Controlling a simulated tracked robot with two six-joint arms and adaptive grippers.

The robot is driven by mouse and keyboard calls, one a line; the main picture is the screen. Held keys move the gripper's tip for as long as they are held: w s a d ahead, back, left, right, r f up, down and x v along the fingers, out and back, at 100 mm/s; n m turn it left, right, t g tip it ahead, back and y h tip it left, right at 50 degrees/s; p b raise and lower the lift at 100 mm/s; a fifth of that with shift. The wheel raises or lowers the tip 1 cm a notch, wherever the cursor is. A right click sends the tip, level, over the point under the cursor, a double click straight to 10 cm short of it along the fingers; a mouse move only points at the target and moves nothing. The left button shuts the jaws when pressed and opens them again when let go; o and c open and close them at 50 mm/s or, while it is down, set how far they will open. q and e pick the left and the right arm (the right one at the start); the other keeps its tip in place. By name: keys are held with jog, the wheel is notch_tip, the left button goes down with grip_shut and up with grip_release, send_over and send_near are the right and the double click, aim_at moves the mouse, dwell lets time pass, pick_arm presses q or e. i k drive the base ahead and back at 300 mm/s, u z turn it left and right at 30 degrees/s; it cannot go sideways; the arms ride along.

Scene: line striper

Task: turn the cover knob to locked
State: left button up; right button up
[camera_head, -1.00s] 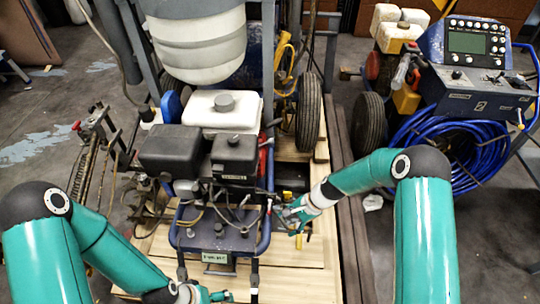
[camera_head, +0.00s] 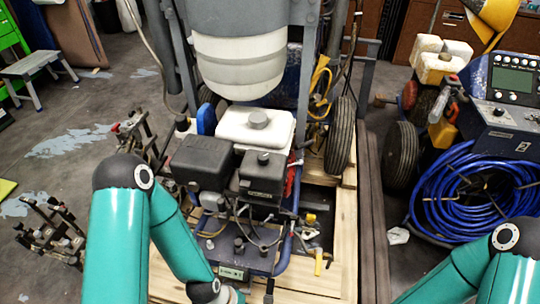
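The line striper's engine stands in the middle, with a white tank (camera_head: 255,130) behind two black covers. The right black cover (camera_head: 263,177) has a small dark round knob (camera_head: 263,158) on top; I cannot tell its setting or whether it is the task's cover knob. Other dark knobs (camera_head: 238,244) stand on the blue deck in front. My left gripper (camera_head: 232,296) is at the bottom edge, in front of the deck and mostly cut off, so its opening is unclear. My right arm leaves the bottom edge at right; its gripper is out of view.
A yellow handle (camera_head: 319,262) stands right of the deck. A coiled blue hose (camera_head: 475,195) and a control console (camera_head: 510,95) are at right. Metal racks (camera_head: 50,235) stand at left. Bare wooden planks (camera_head: 325,285) lie beside the machine.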

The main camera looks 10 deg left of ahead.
aim_at(262, 158)
jog(key=u, duration=0.15)
jog(key=k, duration=1.15)
jog(key=u, duration=1)
jog(key=i, duration=1)
jog(key=z, duration=0.1)
